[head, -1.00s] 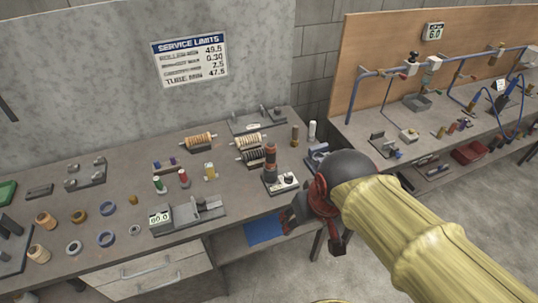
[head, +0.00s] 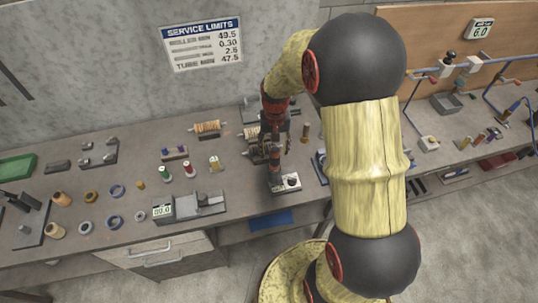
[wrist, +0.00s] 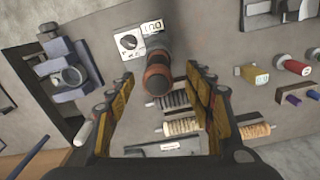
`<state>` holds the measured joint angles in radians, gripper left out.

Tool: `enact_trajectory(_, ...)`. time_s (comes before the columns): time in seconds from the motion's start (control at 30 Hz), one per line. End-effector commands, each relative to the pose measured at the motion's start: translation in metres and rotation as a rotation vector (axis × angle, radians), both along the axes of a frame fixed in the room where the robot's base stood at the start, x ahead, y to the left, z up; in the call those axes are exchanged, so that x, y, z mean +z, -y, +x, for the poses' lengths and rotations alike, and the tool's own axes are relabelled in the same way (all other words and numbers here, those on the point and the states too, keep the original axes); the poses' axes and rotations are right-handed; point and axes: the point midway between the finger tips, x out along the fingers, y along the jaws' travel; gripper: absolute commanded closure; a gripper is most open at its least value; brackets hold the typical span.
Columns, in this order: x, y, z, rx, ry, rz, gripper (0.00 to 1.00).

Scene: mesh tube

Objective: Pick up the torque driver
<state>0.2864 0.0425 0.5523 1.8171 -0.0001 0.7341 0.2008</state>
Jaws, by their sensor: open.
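The torque driver (wrist: 157,76) has a dark body with orange-brown bands. It stands upright in a small grey base with a white dial plate (wrist: 133,42). In the head view the driver (head: 275,180) is partly hidden by my gripper (head: 268,152), which is above it. In the wrist view my gripper (wrist: 160,85) is open, its two yellow-lined fingers on either side of the driver in the picture. I see no contact, and cannot tell how far down the fingers reach along it.
Ribbed rollers (wrist: 182,126) lie close behind the driver. A grey gauge fixture with a display (head: 198,204) is to its left in the head view. A grey-blue clamp block (wrist: 68,72) is nearby. Bare bench (head: 238,188) lies left of the driver.

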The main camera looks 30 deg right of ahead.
Motion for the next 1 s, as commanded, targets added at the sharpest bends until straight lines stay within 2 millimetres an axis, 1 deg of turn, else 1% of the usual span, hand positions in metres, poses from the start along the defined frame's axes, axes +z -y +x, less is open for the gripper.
enact_trajectory(0.13,-0.009,0.000,0.000,-0.019,0.003,-0.001,0.48)
enact_trajectory(0.37,-0.031,0.001,0.001,-0.018,0.002,-0.001,0.48)
enact_trajectory(0.6,-0.064,0.006,0.005,-0.017,0.002,-0.001,0.48)
enact_trajectory(0.7,-0.074,0.006,0.005,-0.017,0.003,-0.001,0.48)
enact_trajectory(0.8,-0.078,0.006,0.005,-0.017,0.003,-0.001,0.48)
enact_trajectory(1.0,-0.078,0.006,0.005,-0.017,0.004,-0.001,0.48)
